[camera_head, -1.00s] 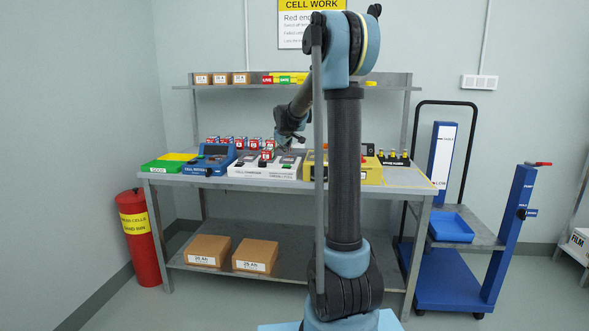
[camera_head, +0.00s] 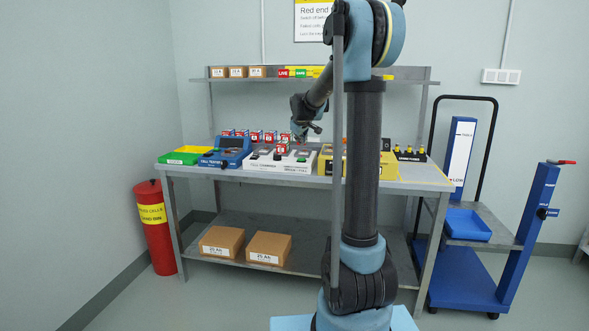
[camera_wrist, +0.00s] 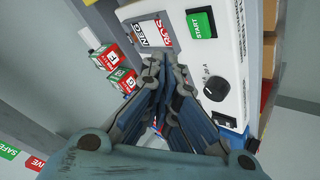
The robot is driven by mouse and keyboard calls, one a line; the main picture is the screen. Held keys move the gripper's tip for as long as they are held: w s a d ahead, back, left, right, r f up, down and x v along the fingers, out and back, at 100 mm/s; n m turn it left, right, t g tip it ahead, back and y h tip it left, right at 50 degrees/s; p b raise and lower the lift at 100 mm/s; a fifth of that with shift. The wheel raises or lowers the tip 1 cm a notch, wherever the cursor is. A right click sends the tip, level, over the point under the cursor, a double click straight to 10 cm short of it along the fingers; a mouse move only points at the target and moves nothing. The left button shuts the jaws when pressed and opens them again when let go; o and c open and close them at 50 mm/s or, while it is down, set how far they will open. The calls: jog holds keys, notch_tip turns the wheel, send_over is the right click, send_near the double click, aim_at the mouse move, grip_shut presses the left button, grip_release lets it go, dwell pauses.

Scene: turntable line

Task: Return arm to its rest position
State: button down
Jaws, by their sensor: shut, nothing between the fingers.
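My gripper (camera_head: 302,132) hangs at the end of my bent arm over the bench, partly dark and small in the head view. In the wrist view my gripper (camera_wrist: 166,72) has its fingers drawn together, with nothing between them. Beyond the fingertips lies a white charger unit (camera_wrist: 228,70) with a green START button (camera_wrist: 201,23) and a black knob (camera_wrist: 214,88). The charger (camera_head: 262,164) also shows in the head view, below my gripper. I cannot tell the exact gap between fingertips and charger.
The grey bench (camera_head: 400,187) also carries a blue tester (camera_head: 228,152), a green and yellow tray (camera_head: 185,156) and red cells (camera_head: 256,136). A shelf (camera_head: 225,79) runs behind. A red bin (camera_head: 158,235) stands left, a blue trolley (camera_head: 460,280) right.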

jog(key=s+d+f+m+g, duration=0.2)
jog(key=s+f, duration=0.1)
jog(key=s, duration=1.2)
jog(key=s+d+f+m+g, duration=0.1)
jog(key=s+d+f+m, duration=0.1)
jog(key=s, duration=1.3)
jog(key=s+f+m+g, duration=0.1)
jog(key=s+f+g, duration=0.1)
jog(key=s+f, duration=0.5)
jog(key=s+f+m+g, duration=0.1)
jog(key=s+f, duration=0.6)
jog(key=s, duration=1.1)
jog(key=shift+s+d+f+m+g+y, duration=0.25)
jog(key=shift+f+m+g+y, duration=0.15)
jog(key=shift+m, duration=0.4)
jog(key=shift+f, duration=0.1)
